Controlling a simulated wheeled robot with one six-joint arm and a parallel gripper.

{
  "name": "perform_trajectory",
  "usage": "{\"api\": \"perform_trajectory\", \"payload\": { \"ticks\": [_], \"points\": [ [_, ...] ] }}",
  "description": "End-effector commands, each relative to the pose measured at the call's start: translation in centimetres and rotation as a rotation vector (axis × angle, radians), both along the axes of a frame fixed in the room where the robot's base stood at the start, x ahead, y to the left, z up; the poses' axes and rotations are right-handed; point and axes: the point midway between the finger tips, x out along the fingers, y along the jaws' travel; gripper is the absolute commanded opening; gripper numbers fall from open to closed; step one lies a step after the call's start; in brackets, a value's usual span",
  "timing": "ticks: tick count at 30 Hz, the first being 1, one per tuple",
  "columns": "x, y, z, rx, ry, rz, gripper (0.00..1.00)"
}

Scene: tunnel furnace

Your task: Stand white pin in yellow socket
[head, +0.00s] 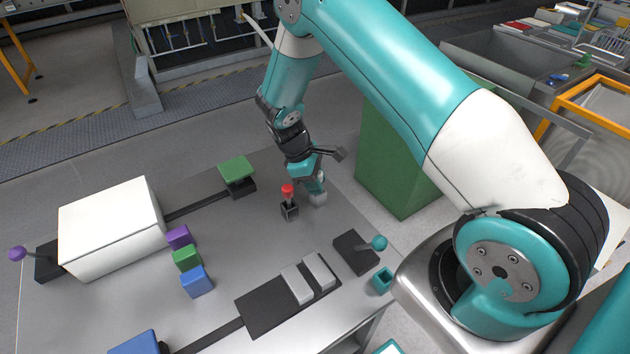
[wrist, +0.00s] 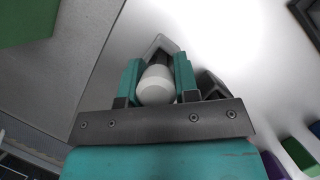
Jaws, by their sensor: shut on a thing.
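My gripper (head: 318,183) is low over the table's far right part. In the wrist view its teal fingers (wrist: 158,82) are shut on the white pin (wrist: 156,86), whose rounded end faces the camera. A grey socket (head: 318,198) is right below the fingers in the head view. It also shows beyond the pin in the wrist view (wrist: 160,43). The pin's lower end is hidden, so I cannot tell whether it is inside this socket. I see no yellow socket.
Close left of my gripper, a red pin (head: 288,190) stands in a black socket (head: 290,211). A teal socket (head: 382,280) is near the right edge. A green box (head: 395,165) stands beyond the table. Colored blocks (head: 187,258) lie beside a white box (head: 110,228).

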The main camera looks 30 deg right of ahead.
Motion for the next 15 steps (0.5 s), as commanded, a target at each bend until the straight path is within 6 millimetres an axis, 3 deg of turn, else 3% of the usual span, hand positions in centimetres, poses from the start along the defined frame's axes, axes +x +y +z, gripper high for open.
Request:
{"api": "perform_trajectory", "payload": {
  "ticks": [2, 3, 6, 15],
  "points": [
    [-0.01, 0.01, -0.35, 0.0, 0.0, 0.0, 0.06],
    [0.01, 0.01, -0.25, 0.0, 0.0, 0.0, 0.36],
    [0.01, 0.01, -0.22, 0.0, 0.0, 0.0, 0.54],
    [0.02, 0.02, 0.15, -0.001, -0.001, 0.0, 0.54]
  ]
}}
